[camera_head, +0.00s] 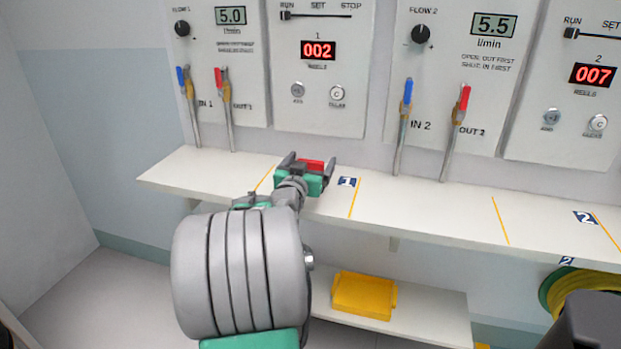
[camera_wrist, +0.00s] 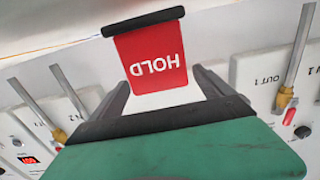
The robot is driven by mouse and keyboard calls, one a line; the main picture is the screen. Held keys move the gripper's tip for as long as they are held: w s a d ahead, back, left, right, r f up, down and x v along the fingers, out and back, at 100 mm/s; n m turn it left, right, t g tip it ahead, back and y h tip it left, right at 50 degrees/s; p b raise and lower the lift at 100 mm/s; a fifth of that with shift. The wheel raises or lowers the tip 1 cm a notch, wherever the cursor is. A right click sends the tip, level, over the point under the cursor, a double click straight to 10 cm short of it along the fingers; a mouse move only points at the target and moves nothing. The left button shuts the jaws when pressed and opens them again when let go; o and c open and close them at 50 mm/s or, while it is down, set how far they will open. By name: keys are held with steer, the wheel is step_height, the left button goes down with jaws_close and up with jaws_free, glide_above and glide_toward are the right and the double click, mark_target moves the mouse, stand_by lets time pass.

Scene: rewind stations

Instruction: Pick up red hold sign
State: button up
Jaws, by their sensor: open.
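The red hold sign (camera_wrist: 152,62) shows in the wrist view with white "HOLD" lettering, upside down in the picture, and a dark bar along its top edge. Its red face also shows in the head view (camera_head: 311,165), partly hidden by my gripper. My gripper (camera_head: 309,162) is over the shelf, at the left bay. In the wrist view its two fingers (camera_wrist: 165,95) are apart, with the sign between or just beyond them. I cannot tell whether they touch it.
The white shelf (camera_head: 430,205) has yellow lines and number labels. Levers IN 1 (camera_head: 190,108) and OUT 1 (camera_head: 226,110) rise behind it on the left. A yellow tray (camera_head: 364,295) lies on the lower shelf. A coiled yellow-green hose (camera_head: 565,290) is at lower right.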

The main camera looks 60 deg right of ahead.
steer(key=c, duration=1.5)
